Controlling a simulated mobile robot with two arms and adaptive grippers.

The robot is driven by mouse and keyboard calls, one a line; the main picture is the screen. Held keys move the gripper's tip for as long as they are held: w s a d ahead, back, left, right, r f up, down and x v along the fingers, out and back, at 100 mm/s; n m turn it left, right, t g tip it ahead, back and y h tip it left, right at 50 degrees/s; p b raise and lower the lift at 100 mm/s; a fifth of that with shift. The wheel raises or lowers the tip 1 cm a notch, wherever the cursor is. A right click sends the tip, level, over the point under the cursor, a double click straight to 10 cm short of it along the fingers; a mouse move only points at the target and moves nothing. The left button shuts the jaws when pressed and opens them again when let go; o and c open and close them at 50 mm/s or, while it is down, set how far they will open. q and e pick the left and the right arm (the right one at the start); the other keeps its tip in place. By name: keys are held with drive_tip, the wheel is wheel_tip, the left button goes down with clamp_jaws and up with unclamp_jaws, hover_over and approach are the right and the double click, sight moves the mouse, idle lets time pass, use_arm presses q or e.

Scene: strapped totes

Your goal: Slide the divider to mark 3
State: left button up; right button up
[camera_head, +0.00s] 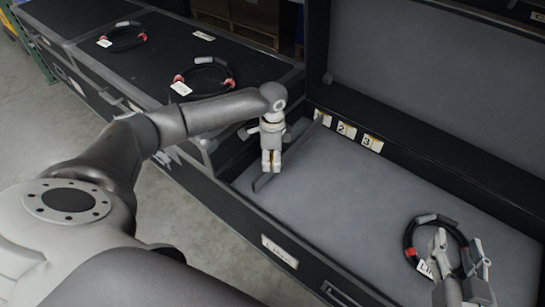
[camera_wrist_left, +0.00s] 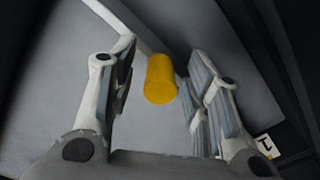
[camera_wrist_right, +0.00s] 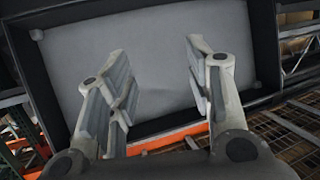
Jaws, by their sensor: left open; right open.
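The divider (camera_head: 262,183) is a thin grey panel standing across the left part of the open case, near mark 1 (camera_head: 322,118). Mark 2 (camera_head: 346,130) and mark 3 (camera_head: 372,143) follow to the right along the case's back edge. My left gripper (camera_head: 271,168) is over the divider and hides part of it. In the left wrist view a yellow knob (camera_wrist_left: 161,78) shows between its open fingers (camera_wrist_left: 158,90), with a gap on both sides. My right gripper (camera_head: 462,250) is open and empty at the right, over a cable coil (camera_head: 411,238).
The black coil with red bands and a white tag lies on the grey case floor (camera_head: 345,195). The raised lid (camera_head: 430,75) stands behind. A closed black case (camera_head: 180,45) with two more coils (camera_head: 205,62) is at the left. The floor right of the divider is clear up to the coil.

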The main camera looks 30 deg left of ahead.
use_arm(q)
clamp_jaws()
drive_tip(key=shift+d, duration=0.1)
